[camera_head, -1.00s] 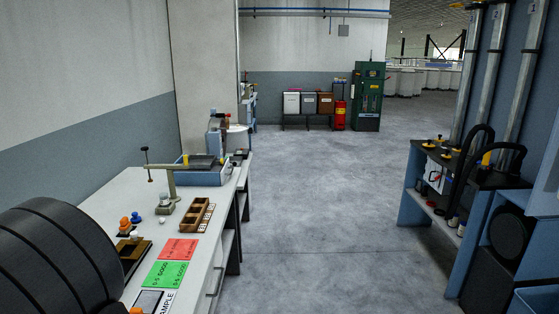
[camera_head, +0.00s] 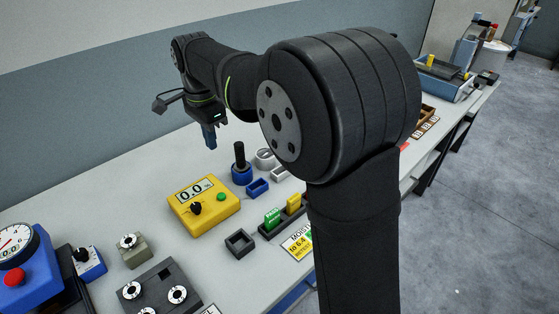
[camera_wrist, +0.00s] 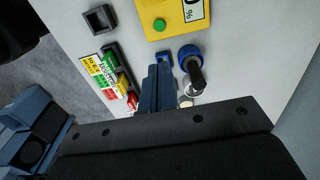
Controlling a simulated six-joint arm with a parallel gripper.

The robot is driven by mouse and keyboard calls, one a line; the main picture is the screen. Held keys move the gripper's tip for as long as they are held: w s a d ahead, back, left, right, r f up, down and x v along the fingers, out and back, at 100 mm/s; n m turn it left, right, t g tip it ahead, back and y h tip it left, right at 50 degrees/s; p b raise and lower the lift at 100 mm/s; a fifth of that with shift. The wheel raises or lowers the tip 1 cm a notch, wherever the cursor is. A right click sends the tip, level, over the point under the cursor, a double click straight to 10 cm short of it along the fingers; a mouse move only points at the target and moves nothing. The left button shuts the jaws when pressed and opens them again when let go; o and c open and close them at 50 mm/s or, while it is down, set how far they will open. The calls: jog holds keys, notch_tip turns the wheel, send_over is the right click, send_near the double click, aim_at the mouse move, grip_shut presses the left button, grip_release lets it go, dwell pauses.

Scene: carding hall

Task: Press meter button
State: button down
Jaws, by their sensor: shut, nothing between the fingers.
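The yellow meter (camera_head: 205,222) lies on the grey bench, its display reading 0.0. It has a black knob (camera_head: 196,208) and a green button (camera_head: 221,197). In the wrist view the meter (camera_wrist: 172,9) is cut off by the top edge, with the green button (camera_wrist: 159,24) showing. My gripper (camera_head: 210,143) is shut and empty, raised above the bench behind the meter and apart from it. In the wrist view its blue fingers (camera_wrist: 158,72) are together and appear below the green button in the picture.
A blue-based black-handled probe (camera_head: 240,167) stands beside the meter, with a small blue tray (camera_head: 257,187) near it. A dark square holder (camera_head: 240,243) and a rack of coloured tags (camera_head: 273,217) lie in front. A blue dial gauge (camera_head: 25,265) is at left.

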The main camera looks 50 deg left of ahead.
aim_at(218, 198)
notch_tip(218, 198, down, 7)
jog(key=s+n+t+y, duration=0.1)
jog(key=n+t+y, duration=0.1)
jog(key=n+t, duration=0.7)
jog(key=shift+s+d+n, duration=0.2)
jog(key=shift+n, duration=1)
jog(key=shift+f, duration=4.45)
jog(key=shift+f, duration=0.15)
jog(key=shift+f, duration=0.25)
